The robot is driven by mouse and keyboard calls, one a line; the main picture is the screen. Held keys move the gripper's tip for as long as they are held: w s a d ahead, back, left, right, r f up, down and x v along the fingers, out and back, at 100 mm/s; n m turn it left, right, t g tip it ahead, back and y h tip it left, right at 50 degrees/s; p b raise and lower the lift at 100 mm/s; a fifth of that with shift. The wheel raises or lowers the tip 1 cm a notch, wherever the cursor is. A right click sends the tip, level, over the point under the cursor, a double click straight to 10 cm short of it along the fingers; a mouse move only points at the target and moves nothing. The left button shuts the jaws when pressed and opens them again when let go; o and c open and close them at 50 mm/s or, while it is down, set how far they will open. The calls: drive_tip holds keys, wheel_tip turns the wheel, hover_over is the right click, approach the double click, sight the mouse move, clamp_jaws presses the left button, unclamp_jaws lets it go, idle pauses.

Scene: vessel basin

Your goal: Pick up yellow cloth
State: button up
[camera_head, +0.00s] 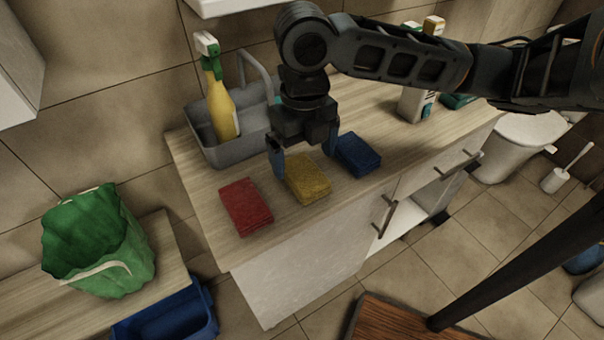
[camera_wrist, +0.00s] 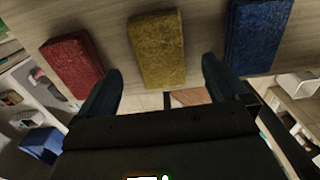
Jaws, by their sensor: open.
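The yellow cloth (camera_head: 307,180) is a folded block lying flat on the wooden counter, between a red cloth (camera_head: 245,205) and a blue cloth (camera_head: 357,154). My gripper (camera_head: 305,160) is open and empty above the yellow cloth, its fingers apart on either side of it. In the wrist view the yellow cloth (camera_wrist: 157,48) lies beyond and between the fingertips of my gripper (camera_wrist: 162,78), with a gap to each side. The red cloth (camera_wrist: 72,64) is at left and the blue cloth (camera_wrist: 259,36) at right. I cannot tell the exact height of the fingertips.
A grey caddy (camera_head: 215,150) with a yellow spray bottle (camera_head: 222,108) stands behind the cloths on the counter (camera_head: 200,190). More bottles (camera_head: 417,100) stand at the back right. A green bag (camera_head: 95,245) and a blue bin (camera_head: 170,318) are at lower left.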

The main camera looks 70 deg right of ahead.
sight(304, 172)
drive_tip(key=shift+f, duration=2.35)
drive_tip(key=shift+c, duration=0.4)
drive_tip(key=c, duration=1)
